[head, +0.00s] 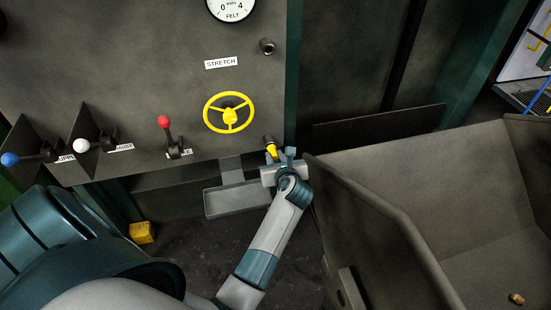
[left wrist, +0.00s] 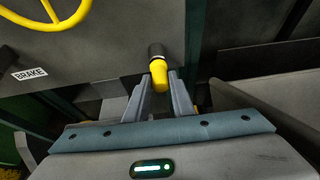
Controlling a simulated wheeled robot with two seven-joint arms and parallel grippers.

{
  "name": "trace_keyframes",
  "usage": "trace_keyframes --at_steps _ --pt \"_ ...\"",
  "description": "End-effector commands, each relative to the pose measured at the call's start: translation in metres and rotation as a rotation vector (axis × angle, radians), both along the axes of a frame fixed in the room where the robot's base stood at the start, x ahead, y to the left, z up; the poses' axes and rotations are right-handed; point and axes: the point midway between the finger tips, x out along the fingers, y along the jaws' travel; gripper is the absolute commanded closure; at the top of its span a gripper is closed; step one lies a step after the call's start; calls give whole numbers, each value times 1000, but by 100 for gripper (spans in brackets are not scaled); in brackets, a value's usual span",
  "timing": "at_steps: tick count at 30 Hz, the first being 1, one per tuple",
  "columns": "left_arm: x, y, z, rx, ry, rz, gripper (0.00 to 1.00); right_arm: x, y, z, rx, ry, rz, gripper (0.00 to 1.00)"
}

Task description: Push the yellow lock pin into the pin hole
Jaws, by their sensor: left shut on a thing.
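The yellow lock pin (head: 272,151) is at the lower right corner of the grey panel, and it also shows in the left wrist view (left wrist: 159,73). Its far end meets a short dark round sleeve (left wrist: 156,50) on the panel. The sleeve also shows in the head view (head: 268,140). The pin hole itself is hidden; I cannot tell how deep the pin sits. My left gripper (head: 279,156) is shut on the pin, with one finger on each side in the left wrist view (left wrist: 161,88). My right gripper is not in view.
A yellow handwheel (head: 230,112) is on the panel above left. Red (head: 164,121), white (head: 82,145) and blue (head: 10,159) knobbed levers stand farther left. A grey tray (head: 228,209) is below. A large grey bin (head: 385,215) borders my left gripper on the right.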

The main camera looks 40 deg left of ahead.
Motion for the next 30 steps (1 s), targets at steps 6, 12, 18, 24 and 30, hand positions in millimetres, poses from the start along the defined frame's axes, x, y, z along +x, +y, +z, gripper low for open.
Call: trace_keyframes --at_steps 6,12,18,24,30 --pt "3 4 1 1 -2 1 100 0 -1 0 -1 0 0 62" --pt "4 5 1 1 -2 1 100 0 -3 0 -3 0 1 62" --pt "4 5 1 1 -1 0 56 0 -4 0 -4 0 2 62" --pt "3 4 0 0 0 1 44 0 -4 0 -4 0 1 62" --pt "3 4 0 0 0 0 44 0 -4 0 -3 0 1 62"
